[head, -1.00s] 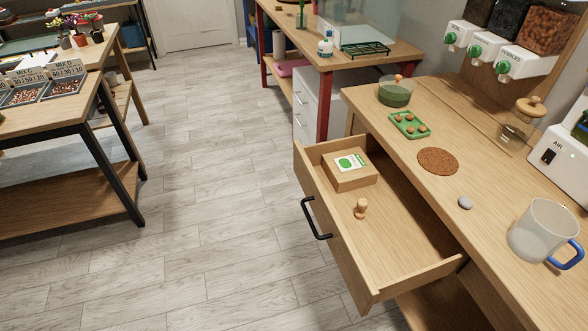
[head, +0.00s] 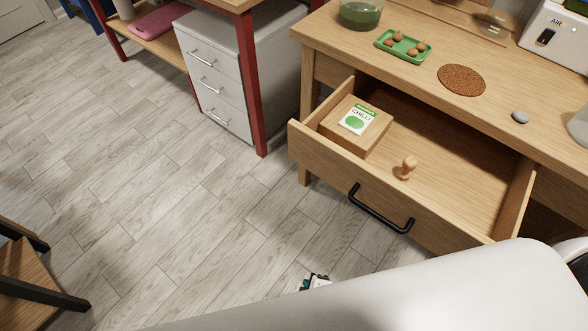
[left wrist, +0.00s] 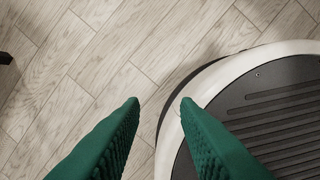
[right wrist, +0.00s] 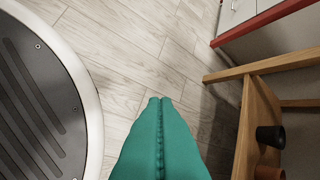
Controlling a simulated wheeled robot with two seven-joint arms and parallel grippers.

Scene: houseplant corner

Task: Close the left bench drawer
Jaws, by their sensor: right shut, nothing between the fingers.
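The left bench drawer (head: 325,147) is pulled out from the wooden bench (head: 420,75). Its black bar handle (head: 380,209) faces the open floor. Inside the drawer are a wooden box (head: 370,142) with a chilli seed packet (head: 357,119) on it, and a small wooden peg-like piece (head: 406,167). My right gripper (head: 314,282) shows only in small part beyond my white arm, over the floor in front of the drawer and apart from it. Its green fingers are pressed together in the right wrist view (right wrist: 160,101). My left gripper (left wrist: 160,102) is open and empty above the floor.
A green tray (head: 404,47), a cork mat (head: 461,80) and a grey stone (head: 520,116) lie on the bench top. A white drawer cabinet (head: 215,75) stands under the red-legged table. The floor before the drawer is clear.

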